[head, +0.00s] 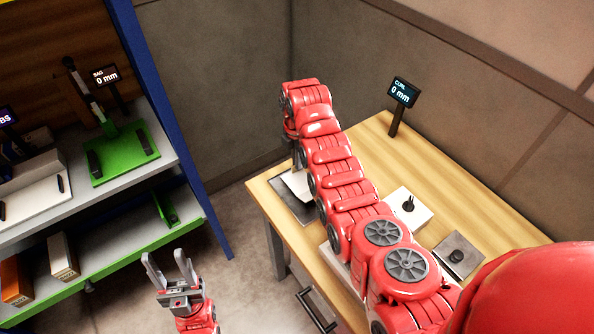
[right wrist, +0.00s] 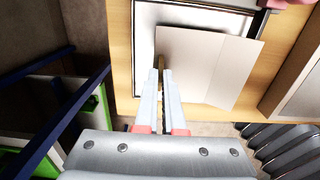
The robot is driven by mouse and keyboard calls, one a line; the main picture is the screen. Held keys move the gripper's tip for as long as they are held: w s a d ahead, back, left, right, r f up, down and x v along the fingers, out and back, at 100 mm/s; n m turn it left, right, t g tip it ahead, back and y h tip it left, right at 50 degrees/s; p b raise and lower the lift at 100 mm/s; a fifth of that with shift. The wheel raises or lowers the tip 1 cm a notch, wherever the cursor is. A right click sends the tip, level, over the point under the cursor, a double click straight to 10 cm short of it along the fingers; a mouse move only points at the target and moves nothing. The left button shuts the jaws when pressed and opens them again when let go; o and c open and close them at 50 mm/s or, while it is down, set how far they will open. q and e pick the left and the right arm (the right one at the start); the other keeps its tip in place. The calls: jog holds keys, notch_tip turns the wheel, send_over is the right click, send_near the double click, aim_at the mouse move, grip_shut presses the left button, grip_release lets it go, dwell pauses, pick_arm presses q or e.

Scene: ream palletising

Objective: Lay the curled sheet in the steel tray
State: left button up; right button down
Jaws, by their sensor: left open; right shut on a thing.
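The pale sheet (right wrist: 205,65) lies across the steel tray (right wrist: 145,22) in the right wrist view, slightly bent along a crease near its right side. Its lower right corner reaches past the tray's near edge in that picture. My right gripper (right wrist: 160,76) is shut on the sheet's left edge. In the head view the sheet (head: 297,183) shows at the table's left end, above the dark tray (head: 287,203), partly hidden by my right arm. I cannot tell whether the sheet touches the tray floor. My left gripper (head: 170,262) is open and empty, away from the table.
The wooden table (head: 440,165) bears a "CURL 0 mm" display (head: 403,92), a white block with a black knob (head: 408,208) and a grey plate with a black knob (head: 457,256). A shelf unit with a blue post (head: 165,110) and a green stand (head: 124,152) stands left.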

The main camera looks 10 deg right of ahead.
jog(key=shift+w, duration=0.1)
jog(key=shift+f+p, duration=0.9)
jog(key=shift+f, duration=0.85)
jog(key=shift+f, duration=0.1)
jog(key=c, duration=1.5)
grip_release()
jog(key=o, duration=0.5)
